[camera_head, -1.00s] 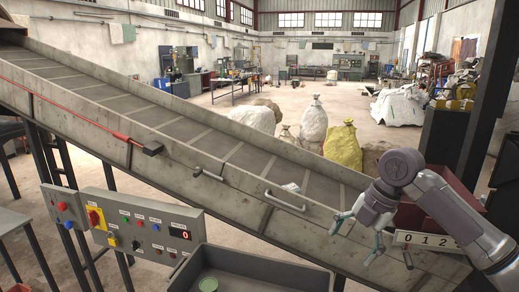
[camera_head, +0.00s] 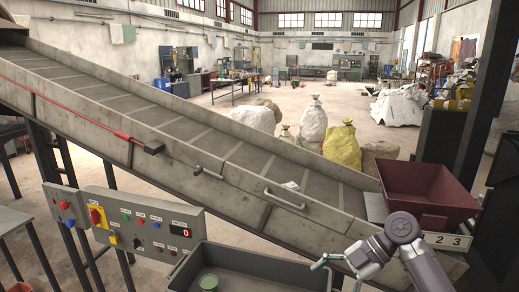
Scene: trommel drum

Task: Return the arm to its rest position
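My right arm comes in from the lower right. Its gripper (camera_head: 338,276) is low in the picture, over the right end of the dark grey tray (camera_head: 262,261) and in front of the conveyor's lower side. Its teal-tipped fingers are spread apart, with nothing visible between them. The lower finger is partly cut by the bottom edge. My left gripper is not in view.
The sloping conveyor (camera_head: 215,150) runs down to a dark red hopper (camera_head: 428,190) at the right. A small pale item (camera_head: 290,186) lies on the belt.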

